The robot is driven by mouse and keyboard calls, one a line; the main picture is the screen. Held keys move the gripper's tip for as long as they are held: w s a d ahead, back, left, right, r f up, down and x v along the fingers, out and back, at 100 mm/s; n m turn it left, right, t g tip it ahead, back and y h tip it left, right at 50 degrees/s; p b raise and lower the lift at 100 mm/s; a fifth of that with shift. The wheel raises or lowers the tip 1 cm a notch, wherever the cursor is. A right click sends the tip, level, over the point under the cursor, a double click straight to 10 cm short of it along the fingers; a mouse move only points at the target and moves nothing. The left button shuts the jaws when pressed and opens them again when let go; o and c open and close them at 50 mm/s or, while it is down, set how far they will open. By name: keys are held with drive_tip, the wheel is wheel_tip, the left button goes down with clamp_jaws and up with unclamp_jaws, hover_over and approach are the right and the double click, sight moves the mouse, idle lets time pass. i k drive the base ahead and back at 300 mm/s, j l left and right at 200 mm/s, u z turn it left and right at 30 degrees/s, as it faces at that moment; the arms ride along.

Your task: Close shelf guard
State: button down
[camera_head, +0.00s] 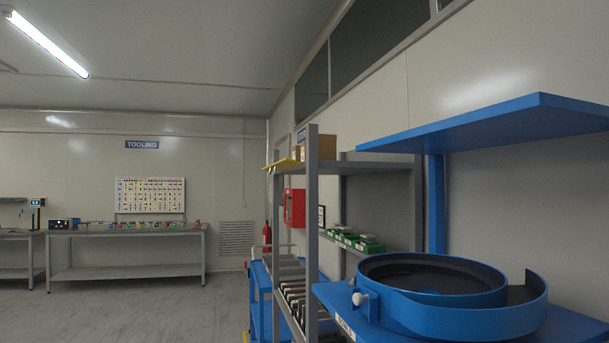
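A grey metal shelf rack (312,235) stands right of centre, seen at a steep angle. A yellow piece (281,164) sticks out to the left from the front of its top level; it looks like the shelf guard, tilted outward, but it is small and I cannot be sure of its exact position. Brown boxes (327,147) stand on the top level behind it. My gripper is not in view.
A blue bench with a round blue bowl (522,310) and a blue overhead shelf (490,122) fills the right foreground. Green trays (352,240) sit on the rack's middle level. A blue cart (262,278) stands beyond the rack. A grey workbench (125,270) is at the far wall. Left floor is clear.

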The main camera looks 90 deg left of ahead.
sight(285, 162)
drive_tip(key=u, duration=2.6)
drive_tip(key=i+j, duration=0.15)
drive_tip(key=i, duration=0.2)
drive_tip(key=i+j+z, duration=0.1)
drive_tip(key=i, duration=0.3)
